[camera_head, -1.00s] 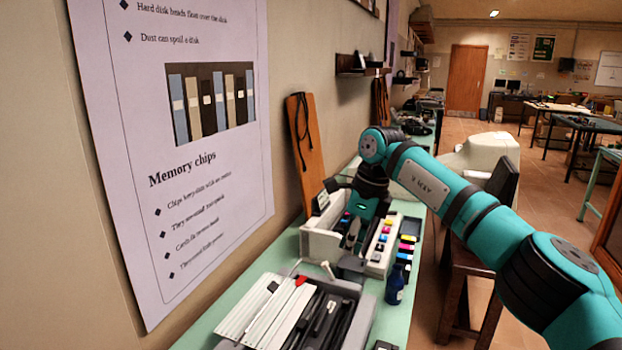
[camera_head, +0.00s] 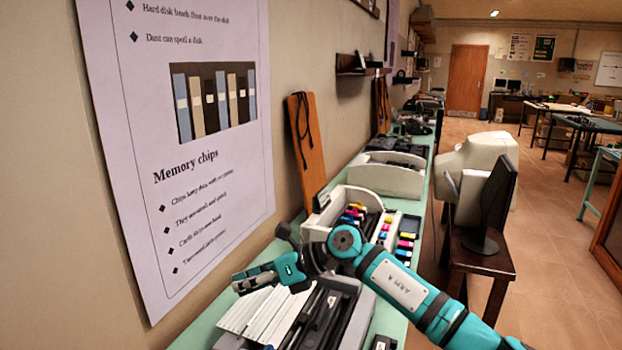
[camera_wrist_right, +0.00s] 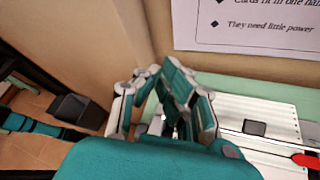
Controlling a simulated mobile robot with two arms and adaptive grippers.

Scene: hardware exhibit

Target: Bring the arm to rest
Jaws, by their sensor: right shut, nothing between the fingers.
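My right arm (camera_head: 405,290) comes in from the lower right of the head view and reaches across the bench. My right gripper (camera_head: 240,283) is at the arm's left end, shut and empty, above the near box of parts and close to the wall. In the right wrist view the gripper (camera_wrist_right: 172,125) has its fingers together with nothing between them. My left gripper is not in view.
Below the gripper, a grey box (camera_head: 352,318) holds dark and white parts. Behind it is a white box (camera_head: 318,226) with coloured cartridges. A poster (camera_head: 165,130) hangs on the wall. A monitor (camera_head: 497,200) stands on a stool (camera_head: 480,265).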

